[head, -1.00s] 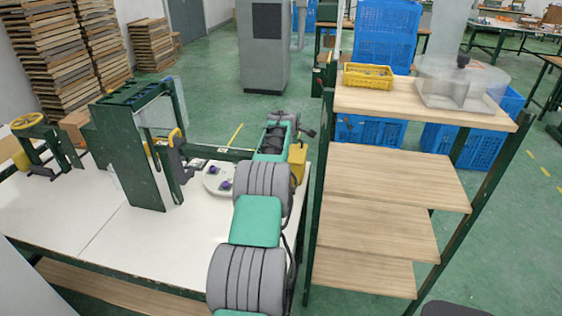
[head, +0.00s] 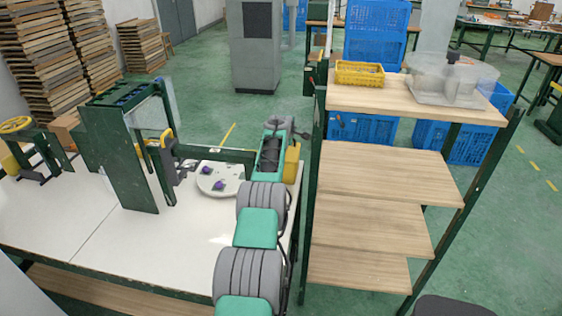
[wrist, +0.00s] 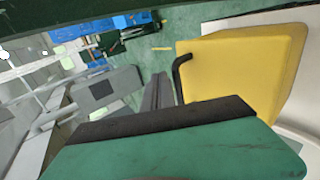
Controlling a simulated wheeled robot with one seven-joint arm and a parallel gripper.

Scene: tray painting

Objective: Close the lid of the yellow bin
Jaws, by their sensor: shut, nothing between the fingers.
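A yellow box-like thing (head: 292,166), which looks like the yellow bin, shows at the right edge of the white bench, partly hidden behind my arm in the head view. In the wrist view its yellow side (wrist: 245,65) is large at the right, with a black bent handle (wrist: 180,75) at its left edge. I cannot tell how far its lid is open. My gripper (head: 303,132) is above and beside it in the head view. In the wrist view its grey fingers (wrist: 158,92) are together and empty, left of the handle, with no clear contact.
A white plate (head: 232,188) with purple pieces lies on the bench (head: 100,235), left of my arm. A green press frame (head: 120,150) stands further left. A wooden shelf rack (head: 385,172) stands close on the right, with a yellow basket (head: 360,74) on top.

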